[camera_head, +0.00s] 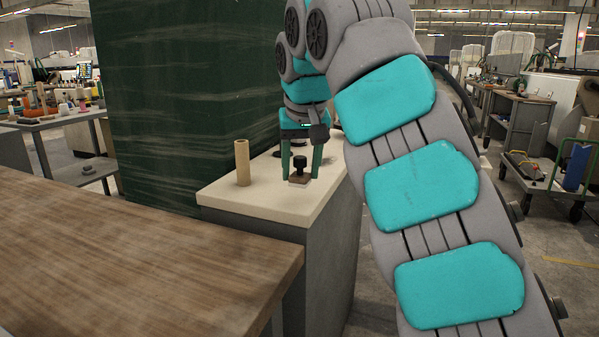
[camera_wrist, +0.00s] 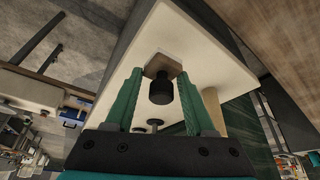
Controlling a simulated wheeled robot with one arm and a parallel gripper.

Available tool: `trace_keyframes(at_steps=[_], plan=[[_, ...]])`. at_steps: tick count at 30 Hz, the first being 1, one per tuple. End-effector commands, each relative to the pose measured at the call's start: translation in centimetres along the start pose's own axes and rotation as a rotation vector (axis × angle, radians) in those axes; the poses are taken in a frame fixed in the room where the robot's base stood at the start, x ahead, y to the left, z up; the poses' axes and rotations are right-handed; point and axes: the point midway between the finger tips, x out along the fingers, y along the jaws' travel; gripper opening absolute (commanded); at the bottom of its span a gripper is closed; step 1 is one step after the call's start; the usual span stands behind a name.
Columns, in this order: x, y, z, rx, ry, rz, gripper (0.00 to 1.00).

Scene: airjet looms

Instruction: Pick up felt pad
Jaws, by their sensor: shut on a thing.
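The felt pad (camera_head: 298,180) looks like a small brown square with a black knob standing on top. It is at the cream-topped counter (camera_head: 265,207). In the wrist view, the pad (camera_wrist: 165,66) shows between the fingertips, and the black knob hides part of it. My gripper (camera_head: 300,172) points down at the pad, with one green finger on each side. In the wrist view, my gripper (camera_wrist: 160,74) has its fingertips against the pad's opposite sides, shut on it. I cannot tell whether the pad's underside touches the counter.
An upright cardboard-brown tube (camera_head: 242,163) stands on the counter left of my gripper. A dark green panel (camera_head: 175,90) rises behind the counter. A wooden table (camera_head: 130,255) fills the front left. Dark round items (camera_wrist: 155,123) stand on the counter near my gripper.

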Motion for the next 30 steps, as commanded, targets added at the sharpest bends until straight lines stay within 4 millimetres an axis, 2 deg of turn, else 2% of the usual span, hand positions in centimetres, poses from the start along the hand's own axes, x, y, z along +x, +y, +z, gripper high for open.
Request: trace_keyframes(at_steps=[12,18,24,30], plan=[[-3.1,-0.5,6.2,0.002,0.003,-0.001,0.01],[-4.5,-0.6,8.7,0.0,0.002,-0.001,0.01],[-5.4,-0.6,10.1,0.0,0.002,-0.002,0.01],[-5.6,-0.6,10.6,0.0,0.001,-0.002,0.01]])
